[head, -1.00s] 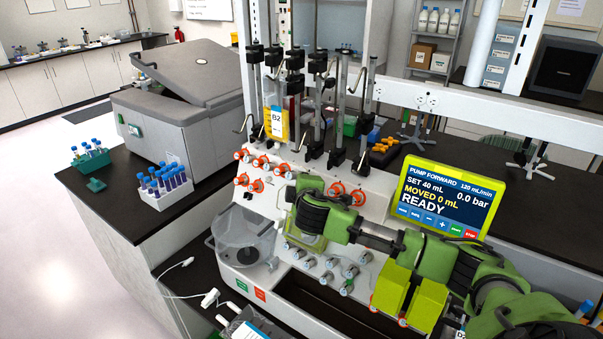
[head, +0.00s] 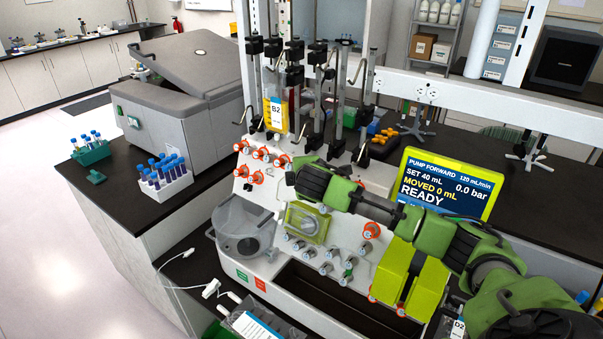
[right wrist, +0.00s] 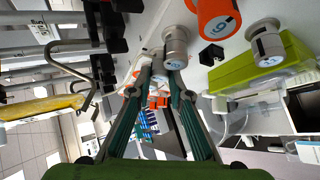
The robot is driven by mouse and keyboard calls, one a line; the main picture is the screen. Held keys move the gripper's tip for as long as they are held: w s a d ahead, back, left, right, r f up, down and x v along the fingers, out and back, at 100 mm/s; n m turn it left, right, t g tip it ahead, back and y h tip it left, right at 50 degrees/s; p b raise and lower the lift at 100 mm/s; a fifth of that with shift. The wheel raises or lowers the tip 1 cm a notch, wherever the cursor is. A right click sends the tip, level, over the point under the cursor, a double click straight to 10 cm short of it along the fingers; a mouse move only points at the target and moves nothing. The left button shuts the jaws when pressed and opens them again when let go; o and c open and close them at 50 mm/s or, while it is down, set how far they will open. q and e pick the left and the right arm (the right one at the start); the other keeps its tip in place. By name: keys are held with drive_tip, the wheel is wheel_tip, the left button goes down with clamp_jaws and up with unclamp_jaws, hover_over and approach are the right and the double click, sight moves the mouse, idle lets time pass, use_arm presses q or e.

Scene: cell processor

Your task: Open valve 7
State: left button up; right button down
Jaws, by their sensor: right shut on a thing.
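The machine's white panel (head: 345,262) carries several orange valve knobs (head: 254,177) on its left part and one orange knob (head: 372,230) farther right. Grey knobs (head: 325,269) sit lower down. My right arm reaches in from the right, and its wrist covers part of the panel; the fingers are hidden there. In the right wrist view my right gripper (right wrist: 173,80) is shut on a grey valve knob (right wrist: 176,48) at its tips. An orange knob (right wrist: 217,18) is close beside it. I cannot read which knob is valve 7. My left gripper is not in view.
The pump screen (head: 447,190) reads READY and stands right of the panel. Thin metal posts and a yellow B2 bag (head: 278,113) rise behind the valves. A lime-green holder (head: 308,222) is below my right wrist. A clear bowl (head: 243,228) stands left.

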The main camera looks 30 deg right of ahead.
drive_tip(key=c, duration=1.9)
unclamp_jaws()
drive_tip(key=v, duration=1.2)
drive_tip(key=shift+f, duration=0.1)
